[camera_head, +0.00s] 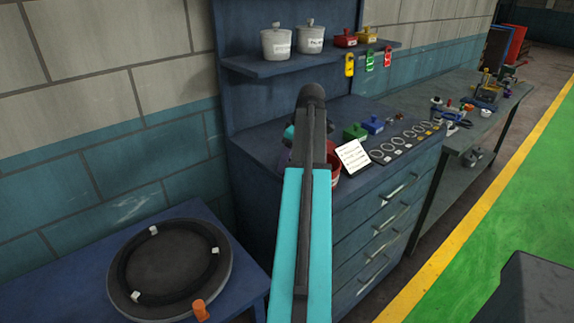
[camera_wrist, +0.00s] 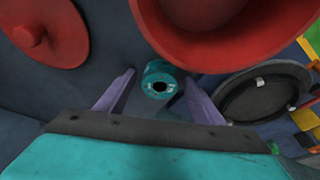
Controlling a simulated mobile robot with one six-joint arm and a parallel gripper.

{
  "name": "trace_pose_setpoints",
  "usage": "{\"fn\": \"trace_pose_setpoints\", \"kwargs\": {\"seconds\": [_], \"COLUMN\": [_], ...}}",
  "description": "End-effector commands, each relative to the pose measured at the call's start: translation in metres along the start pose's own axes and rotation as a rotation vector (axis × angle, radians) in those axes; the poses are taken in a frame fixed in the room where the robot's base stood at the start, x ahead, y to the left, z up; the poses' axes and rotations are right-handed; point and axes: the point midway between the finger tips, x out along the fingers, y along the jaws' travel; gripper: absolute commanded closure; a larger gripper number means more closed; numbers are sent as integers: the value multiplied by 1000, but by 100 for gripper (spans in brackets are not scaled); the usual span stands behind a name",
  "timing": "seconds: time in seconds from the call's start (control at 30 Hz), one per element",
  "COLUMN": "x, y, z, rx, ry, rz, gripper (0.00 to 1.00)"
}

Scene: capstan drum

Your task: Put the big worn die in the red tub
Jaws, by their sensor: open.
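A teal round piece with a dark central hole and pale patches, which looks like the big worn die (camera_wrist: 160,82), is between the fingertips in the wrist view. My gripper (camera_wrist: 159,84) is open, with one purple finger on either side of it; I cannot tell whether either touches it. The red tub (camera_wrist: 225,22) shows large and close at the top of the wrist view, beside the die. In the head view the tub (camera_head: 334,175) stands on the blue cabinet, mostly hidden behind my arm. The die cannot be made out there.
A red lid with a knob (camera_wrist: 42,35) lies at the wrist view's upper left. In the head view, a white card (camera_head: 352,157), green box (camera_head: 355,131) and blue box (camera_head: 372,124) crowd the cabinet top near the tub. A shelf (camera_head: 275,66) with white pots overhangs behind.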

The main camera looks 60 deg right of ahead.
Motion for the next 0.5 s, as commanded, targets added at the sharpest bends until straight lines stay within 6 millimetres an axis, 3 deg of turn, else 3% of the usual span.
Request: {"fn": "trace_pose_setpoints", "kwargs": {"seconds": [0.2, 0.5], "x": [0, 0], "y": [0, 0], "z": [0, 0], "rx": [0, -1], "ry": [0, 0], "rz": [0, -1], "gripper": [38, 89]}}
